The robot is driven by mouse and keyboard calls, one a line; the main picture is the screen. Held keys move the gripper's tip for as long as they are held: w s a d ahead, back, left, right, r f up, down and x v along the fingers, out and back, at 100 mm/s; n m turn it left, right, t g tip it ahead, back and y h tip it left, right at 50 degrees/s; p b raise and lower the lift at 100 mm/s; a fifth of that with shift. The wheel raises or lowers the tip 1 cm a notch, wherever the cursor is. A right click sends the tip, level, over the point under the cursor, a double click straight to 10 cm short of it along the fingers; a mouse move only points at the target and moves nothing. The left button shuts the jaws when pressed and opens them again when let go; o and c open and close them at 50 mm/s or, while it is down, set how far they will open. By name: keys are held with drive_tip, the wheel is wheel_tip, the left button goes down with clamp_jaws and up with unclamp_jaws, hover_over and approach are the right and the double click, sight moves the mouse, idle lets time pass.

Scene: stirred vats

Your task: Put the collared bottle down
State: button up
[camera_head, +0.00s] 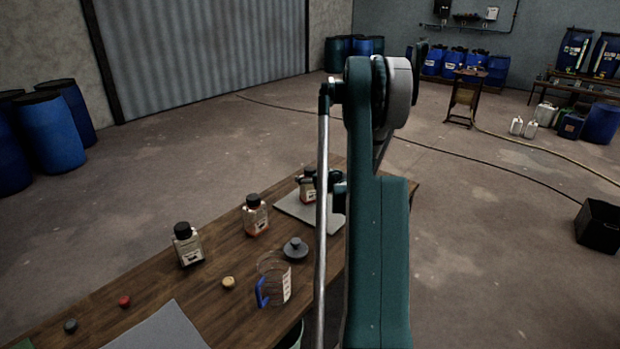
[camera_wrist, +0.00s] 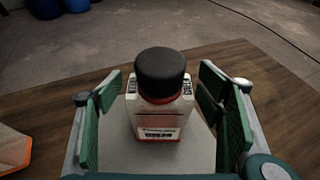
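The collared bottle (camera_wrist: 158,118) has a black cap, a red ring beneath it and a pale printed label. In the wrist view it stands upright between the fingers of my gripper (camera_wrist: 162,100). The green finger pads are spread on either side, with a gap to the bottle at each side. The bottle's base rests on a grey mat (camera_wrist: 205,150). In the head view the bottle (camera_head: 307,188) stands on the mat (camera_head: 290,205), partly hidden by my gripper (camera_head: 326,184) and arm.
Two other black-capped bottles (camera_head: 187,245) (camera_head: 255,216) stand on the wooden table (camera_head: 215,285). A grey sheet (camera_head: 160,332) covers the front.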

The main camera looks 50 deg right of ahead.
idle(0.3)
drive_tip(key=shift+r, duration=0.2)
drive_tip(key=p+v, duration=0.2)
drive_tip(key=v, duration=1)
idle(0.4)
drive_tip(key=shift+w, duration=0.1)
